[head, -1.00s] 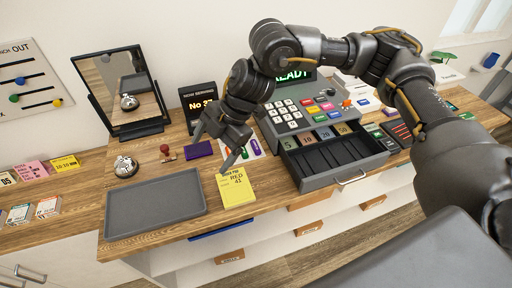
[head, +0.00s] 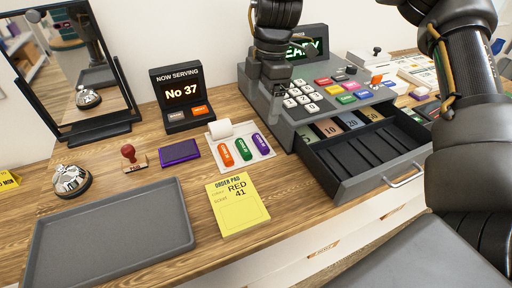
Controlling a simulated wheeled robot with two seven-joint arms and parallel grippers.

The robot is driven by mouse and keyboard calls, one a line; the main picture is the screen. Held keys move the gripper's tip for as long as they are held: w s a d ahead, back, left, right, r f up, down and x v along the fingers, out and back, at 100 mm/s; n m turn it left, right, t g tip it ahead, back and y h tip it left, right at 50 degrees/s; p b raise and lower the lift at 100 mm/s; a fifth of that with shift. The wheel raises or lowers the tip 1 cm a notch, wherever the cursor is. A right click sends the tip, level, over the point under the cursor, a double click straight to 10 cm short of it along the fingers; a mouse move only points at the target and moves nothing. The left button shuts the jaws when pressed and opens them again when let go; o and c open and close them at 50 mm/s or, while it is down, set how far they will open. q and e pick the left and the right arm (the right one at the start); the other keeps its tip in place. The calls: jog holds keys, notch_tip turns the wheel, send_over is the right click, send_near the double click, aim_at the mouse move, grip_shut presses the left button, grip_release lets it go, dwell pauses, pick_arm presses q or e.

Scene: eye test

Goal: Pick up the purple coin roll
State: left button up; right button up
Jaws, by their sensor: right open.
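My right gripper (head: 268,84) is open and empty. In the picture it is above the coin rolls, in front of the left side of the cash register (head: 331,88), and apart from the purple roll. Its fingertips are dark and hard to make out. My left gripper is not in view.
A yellow order pad (head: 238,205) lies in front of the rolls. The open cash drawer (head: 362,160) juts out at right. A purple ink pad (head: 179,153), stamp (head: 130,157), bell (head: 71,180), grey tray (head: 110,235) and number display (head: 182,98) stand to the left.

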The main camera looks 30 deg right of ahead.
aim_at(261, 141)
jog(key=f, duration=0.3)
jog(key=shift+s+d, duration=0.1)
jog(key=shift+s, duration=0.1)
notch_tip(261, 141, down, 2)
jog(key=shift+w, duration=0.1)
jog(key=shift+f, duration=0.35)
jog(key=f, duration=0.4)
jog(key=shift+a+f, duration=0.3)
jog(key=shift+f, duration=0.25)
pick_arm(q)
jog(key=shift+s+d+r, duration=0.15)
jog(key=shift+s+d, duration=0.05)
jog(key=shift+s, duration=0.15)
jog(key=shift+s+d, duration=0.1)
